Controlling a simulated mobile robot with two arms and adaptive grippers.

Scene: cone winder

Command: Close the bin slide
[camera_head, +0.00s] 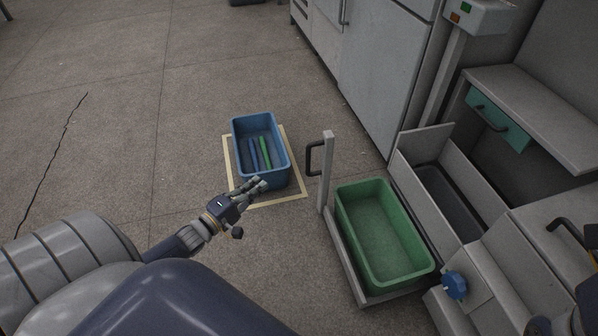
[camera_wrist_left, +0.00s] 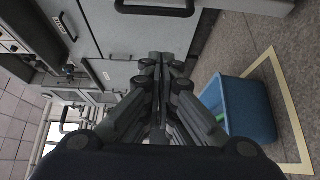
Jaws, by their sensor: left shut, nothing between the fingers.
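The bin slide (camera_head: 344,262) is pulled out from the machine at the right of the head view. It carries an empty green bin (camera_head: 384,238). Its upright front panel (camera_head: 325,172) has a dark handle (camera_head: 312,158) on the left side. My left gripper (camera_head: 262,184) is shut and empty, left of the handle and apart from it, near the blue bin. In the left wrist view my left gripper (camera_wrist_left: 160,62) shows with its fingers together. Part of my right arm shows at the lower right corner of the head view; its fingers cannot be made out.
A blue bin (camera_head: 281,180) with green and blue tubes stands on the floor in a yellow-outlined square (camera_head: 229,163). It also shows in the left wrist view (camera_wrist_left: 250,112). A blue knob (camera_head: 454,285) and a green drawer (camera_head: 497,121) are on the machine. Open floor lies at the left.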

